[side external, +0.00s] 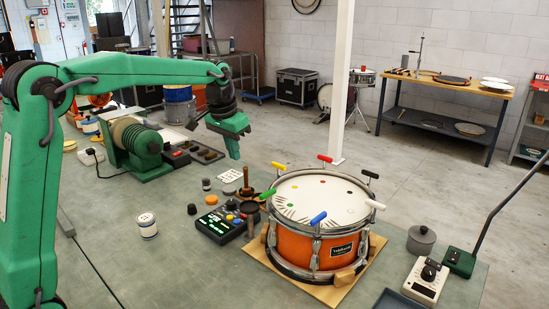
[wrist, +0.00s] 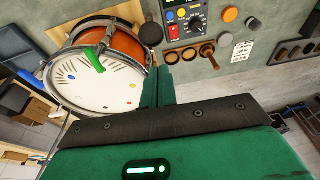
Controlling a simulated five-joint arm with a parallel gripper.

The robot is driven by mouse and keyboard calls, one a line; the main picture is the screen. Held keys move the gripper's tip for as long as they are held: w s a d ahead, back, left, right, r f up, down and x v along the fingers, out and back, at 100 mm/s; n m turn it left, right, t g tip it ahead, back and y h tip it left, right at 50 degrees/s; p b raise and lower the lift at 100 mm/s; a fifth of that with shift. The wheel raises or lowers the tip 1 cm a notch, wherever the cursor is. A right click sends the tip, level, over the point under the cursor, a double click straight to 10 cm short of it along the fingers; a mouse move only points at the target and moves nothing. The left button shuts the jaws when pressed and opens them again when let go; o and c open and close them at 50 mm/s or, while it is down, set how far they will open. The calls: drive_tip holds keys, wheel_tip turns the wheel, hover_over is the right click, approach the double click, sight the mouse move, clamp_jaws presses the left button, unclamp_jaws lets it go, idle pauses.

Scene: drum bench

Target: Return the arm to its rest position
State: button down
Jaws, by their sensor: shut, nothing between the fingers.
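My green arm reaches across the bench from the left in the side external view. My gripper (side external: 234,150) points down above the bench, behind and left of the drum, with its fingers shut and empty. In the wrist view the closed fingers (wrist: 158,88) show beside the drum's rim, with no object between them. The orange drum (side external: 303,238) stands upright on a wooden board (side external: 375,243). Colored handles, including a green one (side external: 268,195) and a blue one (side external: 318,219), sit around its white head.
A control box with lit keys (side external: 220,225), small pucks and a wooden-handled tool (side external: 246,180) lie left of the drum. A grey lidded pot (side external: 421,240) and a white meter (side external: 425,281) stand at right. A green motor unit (side external: 135,150) is near my arm. The front-left bench is mostly clear.

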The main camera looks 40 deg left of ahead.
drive_tip(key=s+d+r+t, duration=0.1)
drive_tip(key=s+d+r, duration=0.1)
drive_tip(key=s, duration=0.5)
drive_tip(key=s+d+r+t, duration=0.1)
drive_tip(key=s+d, duration=0.2)
drive_tip(key=s, duration=0.5)
drive_tip(key=s+d+f, duration=0.1)
drive_tip(key=s+f, duration=0.1)
drive_tip(key=s, duration=0.4)
drive_tip(key=s+f+t, duration=0.1)
drive_tip(key=s+f, duration=0.2)
drive_tip(key=s, duration=0.3)
drive_tip(key=shift+s+d+f, duration=0.25)
drive_tip(key=shift+s+d, duration=0.15)
